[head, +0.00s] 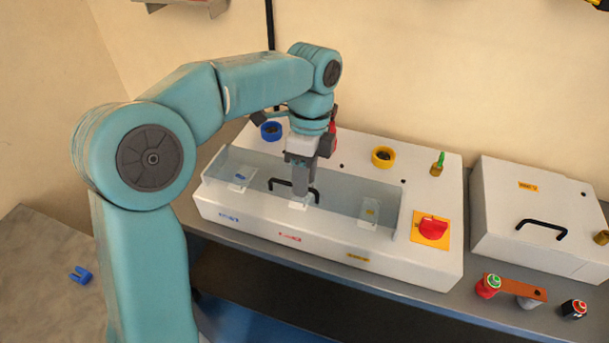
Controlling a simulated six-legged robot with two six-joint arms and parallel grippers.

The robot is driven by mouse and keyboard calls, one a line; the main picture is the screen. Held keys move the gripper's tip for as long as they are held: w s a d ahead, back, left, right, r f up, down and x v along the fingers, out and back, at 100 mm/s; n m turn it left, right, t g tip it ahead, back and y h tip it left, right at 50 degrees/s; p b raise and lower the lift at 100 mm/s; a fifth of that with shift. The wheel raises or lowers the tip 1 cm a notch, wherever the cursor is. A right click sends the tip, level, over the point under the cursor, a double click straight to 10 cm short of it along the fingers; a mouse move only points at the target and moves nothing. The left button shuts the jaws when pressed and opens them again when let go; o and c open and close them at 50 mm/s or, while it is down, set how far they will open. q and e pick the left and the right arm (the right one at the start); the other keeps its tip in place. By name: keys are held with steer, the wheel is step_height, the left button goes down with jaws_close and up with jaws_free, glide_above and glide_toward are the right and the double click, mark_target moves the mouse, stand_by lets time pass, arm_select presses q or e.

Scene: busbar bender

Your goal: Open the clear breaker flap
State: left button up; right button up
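A white panel box (420,278) stands on the grey bench. A long clear flap (345,205) covers the recess in its top and looks closed. A black handle (275,183) shows near the middle of the flap. My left gripper (301,195) points down at the handle, with its grey fingers overlapping it and hiding part of it. Whether the fingers touch or grip the handle cannot be told. Small white pieces with blue and yellow marks show under the clear cover. My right gripper is out of view.
A red rotary switch (433,228) on a yellow plate, a blue ring (271,131), a yellow ring (383,157) and a green-tipped post (438,164) are on the panel. A second white box (510,215) with a black handle stands right. Push buttons (488,286) sit in front.

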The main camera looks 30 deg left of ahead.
arm_select(q)
steer(key=shift+s, duration=0.1)
steer(key=shift+a, duration=0.1)
steer(key=shift+c, duration=1)
jaws_close()
